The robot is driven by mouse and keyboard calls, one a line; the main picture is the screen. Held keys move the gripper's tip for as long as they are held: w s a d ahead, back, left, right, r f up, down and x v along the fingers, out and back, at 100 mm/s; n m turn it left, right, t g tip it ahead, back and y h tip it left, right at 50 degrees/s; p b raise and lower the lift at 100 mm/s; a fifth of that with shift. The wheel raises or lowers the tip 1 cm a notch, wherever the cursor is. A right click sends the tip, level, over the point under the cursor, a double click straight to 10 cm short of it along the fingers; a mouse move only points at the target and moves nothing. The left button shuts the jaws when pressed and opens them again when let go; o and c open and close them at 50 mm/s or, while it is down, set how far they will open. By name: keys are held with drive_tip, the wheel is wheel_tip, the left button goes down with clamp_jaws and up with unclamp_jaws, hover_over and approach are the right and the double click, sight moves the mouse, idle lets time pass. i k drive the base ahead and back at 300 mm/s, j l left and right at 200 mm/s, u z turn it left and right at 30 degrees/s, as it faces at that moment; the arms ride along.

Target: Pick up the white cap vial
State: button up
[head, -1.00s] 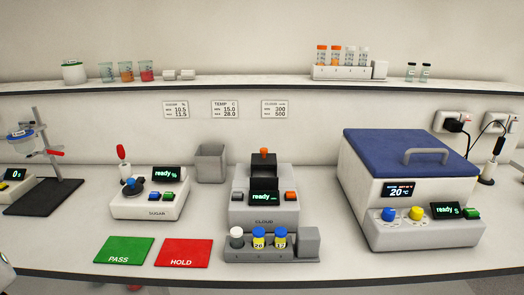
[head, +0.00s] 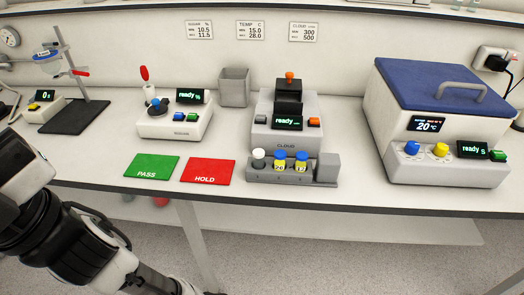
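A vial with a white cap (head: 258,158) stands upright in the leftmost place of a small grey rack (head: 262,178) at the front of the bench. Two vials with blue caps and yellow labels, a left one (head: 280,161) and a right one (head: 301,162), stand beside it in the same rack. The white cap vial's lower part is hidden by the rack. My arm shows at the lower left, in front of the bench; my gripper's fingers do not show.
The cloud meter (head: 285,143) stands right behind the rack. A green PASS mat (head: 151,165) and a red HOLD mat (head: 208,170) lie bare to its left. The sugar meter (head: 174,125) is farther left, the blue-lidded box (head: 440,85) to the right.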

sight(258, 159)
drive_tip(key=i+l, duration=0.1)
drive_tip(key=i, duration=0.25)
drive_tip(key=k+j+z, duration=0.15)
drive_tip(key=j, duration=0.25)
drive_tip(key=k+j+z, duration=0.15)
drive_tip(key=j, duration=0.2)
drive_tip(key=k+j+z, duration=0.15)
drive_tip(key=j, duration=0.25)
drive_tip(key=k+j+z, duration=0.15)
drive_tip(key=j, duration=0.2)
drive_tip(key=i, duration=0.55)
